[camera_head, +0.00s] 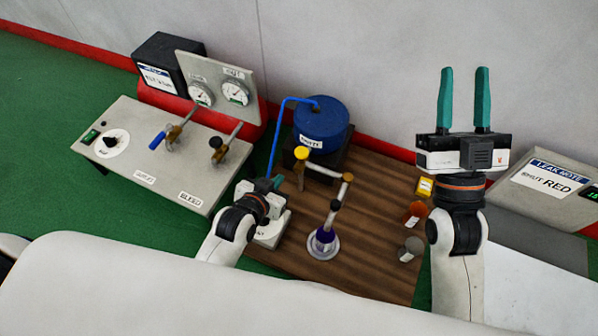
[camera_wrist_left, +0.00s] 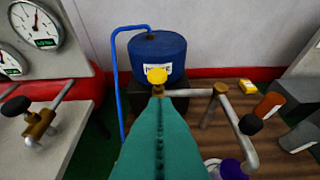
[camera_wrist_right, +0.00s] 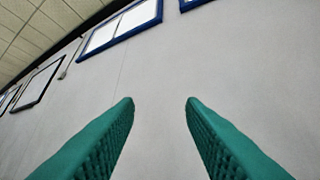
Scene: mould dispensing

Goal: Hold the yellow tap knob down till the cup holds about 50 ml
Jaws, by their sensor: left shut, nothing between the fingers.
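The yellow tap knob (camera_head: 301,153) sits on top of the tap beside the blue drum; it also shows in the left wrist view (camera_wrist_left: 156,75). The tap's metal pipe (camera_head: 336,204) bends down to a purple cup (camera_head: 324,237) on a round silver plate. The cup's fill level cannot be read. My left gripper (camera_head: 277,182) is shut and empty, below and left of the knob in the head view. In the left wrist view its joined fingertips (camera_wrist_left: 158,99) appear just below the knob; contact cannot be told. My right gripper (camera_head: 463,70) is open and empty, pointing up.
A blue drum (camera_head: 321,122) with a blue hose stands behind the tap. A gauge panel (camera_head: 221,85) is at the left.

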